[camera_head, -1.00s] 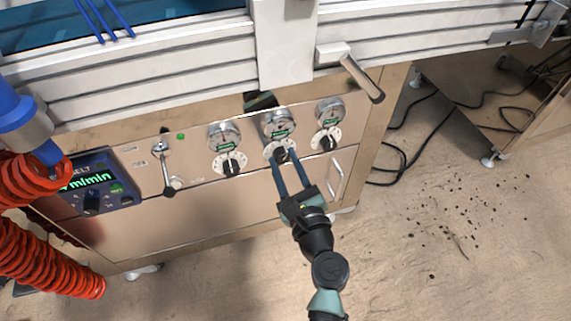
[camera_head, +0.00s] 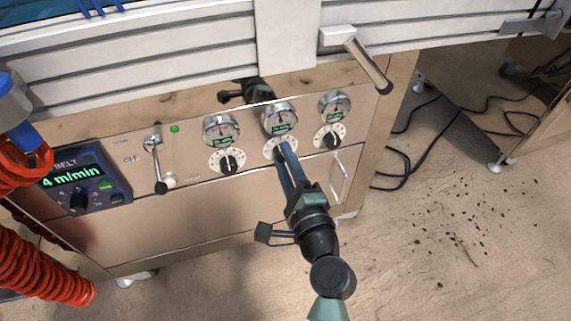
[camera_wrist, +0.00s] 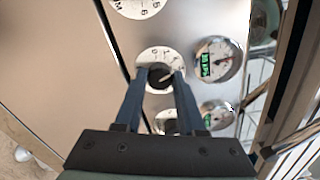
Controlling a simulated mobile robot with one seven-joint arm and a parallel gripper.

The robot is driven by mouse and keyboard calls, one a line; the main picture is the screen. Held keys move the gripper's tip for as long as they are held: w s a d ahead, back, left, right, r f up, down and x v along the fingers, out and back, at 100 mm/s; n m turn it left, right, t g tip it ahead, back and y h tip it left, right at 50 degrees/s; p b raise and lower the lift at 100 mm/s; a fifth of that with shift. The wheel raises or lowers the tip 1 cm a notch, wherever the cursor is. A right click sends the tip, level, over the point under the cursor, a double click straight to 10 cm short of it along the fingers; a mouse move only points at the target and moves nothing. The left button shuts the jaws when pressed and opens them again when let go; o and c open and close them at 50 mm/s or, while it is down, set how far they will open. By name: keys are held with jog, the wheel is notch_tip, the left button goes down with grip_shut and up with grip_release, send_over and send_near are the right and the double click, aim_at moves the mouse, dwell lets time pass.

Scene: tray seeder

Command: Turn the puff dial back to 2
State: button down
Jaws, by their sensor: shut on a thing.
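The middle of three dials (camera_head: 273,151), with a black knob on a round white numbered plate, sits on the steel front panel below a gauge. My gripper (camera_head: 281,150) reaches it from below, and its two blue fingers are shut on the knob. In the wrist view the black knob (camera_wrist: 159,76) is between the fingertips (camera_wrist: 159,78), with a light pointer mark on it. The fingers hide part of the plate, and I cannot read which number the pointer meets. I cannot read a "puff" label.
Matching dials stand left (camera_head: 228,161) and right (camera_head: 329,137) of the held one. Round gauges with green readouts sit above, including the middle gauge (camera_head: 279,118). A lever (camera_head: 157,165) and belt control box (camera_head: 78,186) are farther left. A grey handle (camera_head: 358,60) juts out upper right.

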jog(key=shift+f+n+b, duration=0.1)
jog(key=shift+n+b, duration=0.25)
jog(key=shift+n, duration=0.45)
jog(key=c, duration=0.5)
grip_release()
jog(key=shift+s, duration=0.1)
jog(key=p+v, duration=0.2)
jog(key=v, duration=1)
jog(key=shift+s+p, duration=0.4)
jog(key=shift+d, duration=0.15)
